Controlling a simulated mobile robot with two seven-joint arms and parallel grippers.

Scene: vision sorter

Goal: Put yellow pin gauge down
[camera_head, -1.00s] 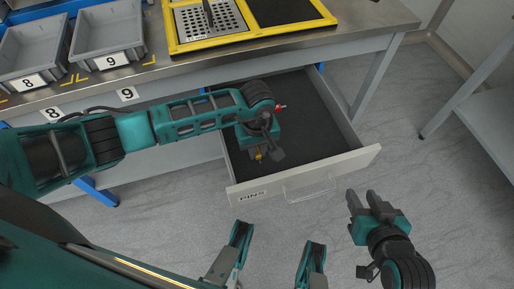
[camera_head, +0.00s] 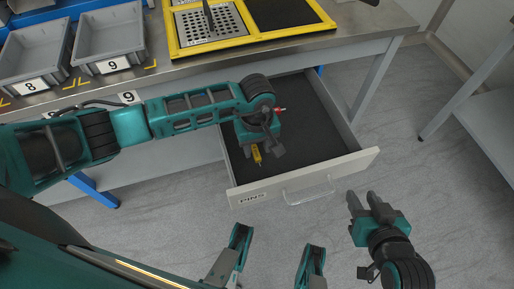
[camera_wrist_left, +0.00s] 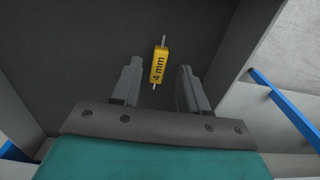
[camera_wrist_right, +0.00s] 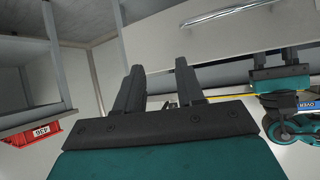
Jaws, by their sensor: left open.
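The yellow pin gauge (camera_head: 257,154), marked "4 mm", is in the open drawer labelled PINS (camera_head: 290,184), near its front left. In the left wrist view the gauge (camera_wrist_left: 159,66) appears over the dark drawer floor between my left gripper's fingers, with a gap on each side. My left gripper (camera_head: 265,152) is open, inside the drawer area and above the gauge. Whether the gauge lies flat is hard to tell. My right gripper (camera_head: 361,199) is empty and open, outside the drawer to the front right; its separated fingers (camera_wrist_right: 158,88) show in the right wrist view.
The drawer's dark floor (camera_head: 310,120) is bare to the right. Above is a bench with grey bins 8 (camera_head: 30,85) and 9 (camera_head: 113,64) and a yellow-framed tray (camera_head: 255,38). A red bin (camera_wrist_right: 35,134) shows in the right wrist view.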

